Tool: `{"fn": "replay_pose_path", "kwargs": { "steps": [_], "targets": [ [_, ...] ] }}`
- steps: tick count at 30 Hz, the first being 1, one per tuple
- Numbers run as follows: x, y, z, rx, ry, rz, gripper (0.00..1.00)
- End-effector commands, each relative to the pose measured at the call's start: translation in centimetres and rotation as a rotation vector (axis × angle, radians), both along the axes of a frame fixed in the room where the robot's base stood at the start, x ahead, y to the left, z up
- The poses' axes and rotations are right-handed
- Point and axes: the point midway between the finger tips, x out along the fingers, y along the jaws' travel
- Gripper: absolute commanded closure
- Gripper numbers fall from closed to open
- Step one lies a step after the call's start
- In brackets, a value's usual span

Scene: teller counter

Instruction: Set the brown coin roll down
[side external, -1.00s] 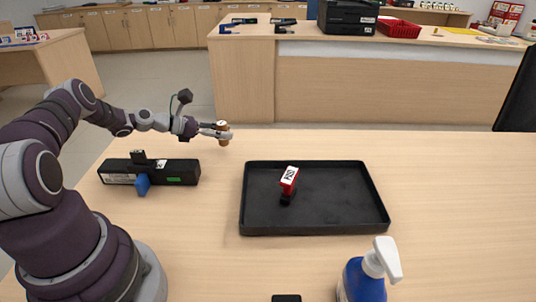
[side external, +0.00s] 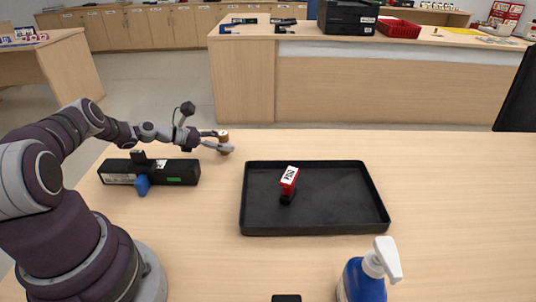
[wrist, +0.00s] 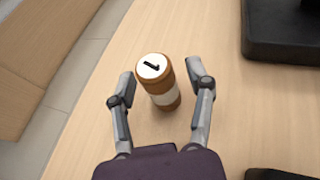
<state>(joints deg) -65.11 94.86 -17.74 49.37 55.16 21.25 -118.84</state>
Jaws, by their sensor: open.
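The brown coin roll (wrist: 158,80) stands upright on the bare wood table, with a white band and a white top bearing a black mark. In the side external view the coin roll (side external: 223,138) is near the table's back edge, partly hidden by a finger. My gripper (wrist: 164,84) is open, with one finger on each side of the roll. In the wrist view a gap shows between the roll and each finger. The gripper (side external: 222,142) is low over the table in the side external view.
A black tray (side external: 262,222) holding a red and white stamp (side external: 289,180) lies to the right. A long black device (side external: 180,172) with a blue part is to the left, under my arm. A blue spray bottle (side external: 364,280) stands in front. The right of the table is clear.

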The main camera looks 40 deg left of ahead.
Motion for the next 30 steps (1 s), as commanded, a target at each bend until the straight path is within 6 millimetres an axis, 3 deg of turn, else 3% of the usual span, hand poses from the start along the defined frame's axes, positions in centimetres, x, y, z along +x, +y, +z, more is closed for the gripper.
{"fn": "replay_pose_path", "kwargs": {
  "steps": [3, 15, 20, 23, 25, 30],
  "targets": [
    [0.0, 0.0, 0.3, 0.0, 0.001, 0.0, 0.47],
    [-5.4, 2.3, 2.6, 0.004, 0.002, 0.002, 0.47],
    [-6.2, 2.6, 3.3, 0.019, 0.003, -0.009, 0.47],
    [-5.1, 2.0, 4.8, 0.164, 0.01, -0.096, 0.47],
    [-3.7, 0.8, 6.8, 0.355, 0.017, -0.216, 0.47],
    [-2.0, -4.9, 12.6, 0.896, -0.009, -0.617, 0.47]
  ]
}}
